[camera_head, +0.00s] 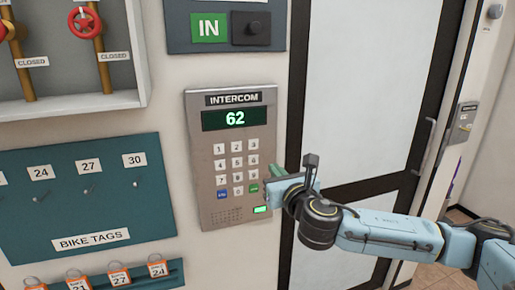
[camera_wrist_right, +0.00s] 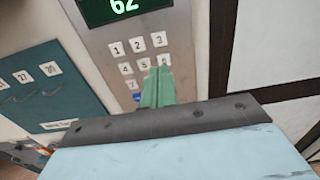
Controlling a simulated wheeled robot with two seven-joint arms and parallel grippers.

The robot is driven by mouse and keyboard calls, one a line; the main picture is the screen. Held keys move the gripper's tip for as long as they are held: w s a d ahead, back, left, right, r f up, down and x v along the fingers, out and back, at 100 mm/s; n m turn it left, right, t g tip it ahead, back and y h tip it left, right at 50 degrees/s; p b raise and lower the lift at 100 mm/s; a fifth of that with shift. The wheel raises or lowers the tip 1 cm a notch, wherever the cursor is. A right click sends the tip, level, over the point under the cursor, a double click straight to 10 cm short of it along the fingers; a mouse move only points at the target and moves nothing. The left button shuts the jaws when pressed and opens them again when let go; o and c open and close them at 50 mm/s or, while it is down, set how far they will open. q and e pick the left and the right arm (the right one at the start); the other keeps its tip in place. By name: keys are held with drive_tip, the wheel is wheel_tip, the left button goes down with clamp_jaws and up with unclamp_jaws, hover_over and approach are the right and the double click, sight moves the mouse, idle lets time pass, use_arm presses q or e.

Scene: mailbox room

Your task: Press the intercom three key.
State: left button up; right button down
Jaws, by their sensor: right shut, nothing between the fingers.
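The intercom (camera_head: 205,190) is a grey metal wall panel with a dark display (camera_head: 235,118) reading 62. Its three key (camera_head: 251,145) is the right key of the top row, white and uncovered; the three key also shows in the wrist view (camera_wrist_right: 159,39). My right gripper (camera_head: 274,172) is shut and empty, its green fingers at the keypad's lower right side. In the wrist view the fingertips (camera_wrist_right: 157,72) appear below the three key, just under the six key, and hide lower keys. I cannot tell whether they touch the panel. My left gripper is not in view.
A small green light (camera_head: 262,210) glows at the intercom's lower right. A teal bike tags board (camera_head: 75,210) hangs left, with a valve cabinet (camera_head: 75,107) above it. An IN panel (camera_head: 267,11) is above the intercom. A dark-framed door (camera_head: 350,90) stands right.

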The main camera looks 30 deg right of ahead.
sight(255, 144)
drive_tip(key=p+x, duration=0.2)
drive_tip(key=x, duration=1.2)
drive_tip(key=shift+a, duration=0.1)
